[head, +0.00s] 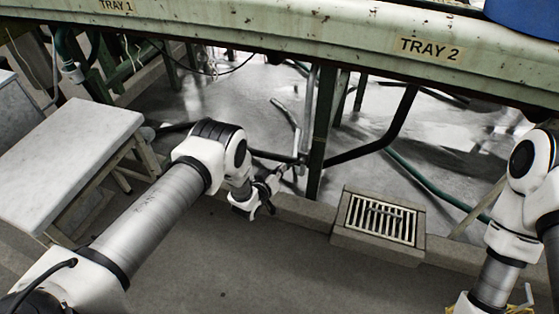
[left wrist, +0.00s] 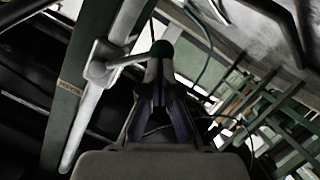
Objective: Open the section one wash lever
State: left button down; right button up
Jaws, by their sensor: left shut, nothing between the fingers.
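In the left wrist view a pale metal pipe (left wrist: 83,125) runs steeply beside a green post (left wrist: 62,110). A valve body (left wrist: 103,62) sits on the pipe, and a short lever (left wrist: 132,61) sticks out from it to a dark green knob (left wrist: 161,48). My left gripper (left wrist: 157,68) is shut, with its fingertips just below the knob. I cannot tell whether they touch it. In the head view my left gripper (head: 279,174) is low beside the green post (head: 321,130), under the tray beam. The lever is too small to read there. My right gripper is not in view.
The green beam (head: 270,28) carries the labels TRAY 1 (head: 117,5) and TRAY 2 (head: 430,48). A floor drain (head: 380,219) lies right of the post. A pale-topped bench (head: 70,155) stands at the left. Dark hoses (head: 375,145) cross the wet floor behind.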

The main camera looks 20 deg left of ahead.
pick_arm(q)
jog(key=d+f+n+b, duration=0.1)
jog(key=n, duration=0.1)
jog(key=d+f+n+h+b, duration=0.1)
jog(key=d+f+n+t+h+b, duration=0.1)
jog(key=n, duration=0.1)
jog(key=shift+d+f+n+b, duration=0.1)
jog(key=shift+d+n+b, duration=0.2)
jog(key=shift+d+b, duration=0.1)
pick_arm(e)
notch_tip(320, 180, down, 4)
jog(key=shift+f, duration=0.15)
pick_arm(q)
jog(key=shift+d, duration=0.1)
dwell(0.3)
